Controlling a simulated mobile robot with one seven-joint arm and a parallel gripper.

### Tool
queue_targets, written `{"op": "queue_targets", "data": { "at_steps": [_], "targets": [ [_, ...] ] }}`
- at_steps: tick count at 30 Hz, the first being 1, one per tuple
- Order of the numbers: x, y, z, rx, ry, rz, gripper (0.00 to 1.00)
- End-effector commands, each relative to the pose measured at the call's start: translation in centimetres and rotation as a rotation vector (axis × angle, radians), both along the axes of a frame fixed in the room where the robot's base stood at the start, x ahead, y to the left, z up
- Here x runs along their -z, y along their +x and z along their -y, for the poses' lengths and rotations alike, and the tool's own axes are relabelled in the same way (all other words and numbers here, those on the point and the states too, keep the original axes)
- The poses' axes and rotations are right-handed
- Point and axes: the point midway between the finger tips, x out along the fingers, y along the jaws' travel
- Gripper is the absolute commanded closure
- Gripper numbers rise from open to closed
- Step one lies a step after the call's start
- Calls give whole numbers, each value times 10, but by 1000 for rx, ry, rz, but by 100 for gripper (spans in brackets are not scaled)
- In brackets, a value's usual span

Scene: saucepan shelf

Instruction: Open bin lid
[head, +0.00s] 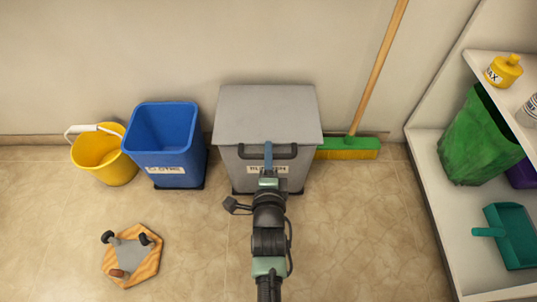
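The grey bin (238,178) stands against the back wall with its flat grey lid (267,112) down. A dark handle (287,154) runs across the front, just under the lid's front edge. A white label, partly covered by my arm, is on the bin's front. My gripper (268,153) reaches up from below, and its blue-grey finger overlaps the middle of the handle in the head view. Only one finger shows clearly, so I cannot tell whether it touches or grips the handle.
A blue bin (163,128) and a yellow bucket (100,155) stand left of the grey bin. A green broom (347,148) leans close on its right. A wooden stool-like object (132,254) lies on the floor lower left. White shelving (428,155) fills the right. The floor in front is mostly clear.

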Motion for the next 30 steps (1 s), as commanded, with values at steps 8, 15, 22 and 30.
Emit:
{"op": "queue_targets", "data": {
  "at_steps": [8, 15, 22, 30],
  "targets": [
    [0, 0, 0, 0, 0, 0, 100],
    [0, 0, 0, 0, 0, 0, 100],
    [0, 0, 0, 0, 0, 0, 100],
    [0, 0, 0, 0, 0, 0, 100]
  ]
}}
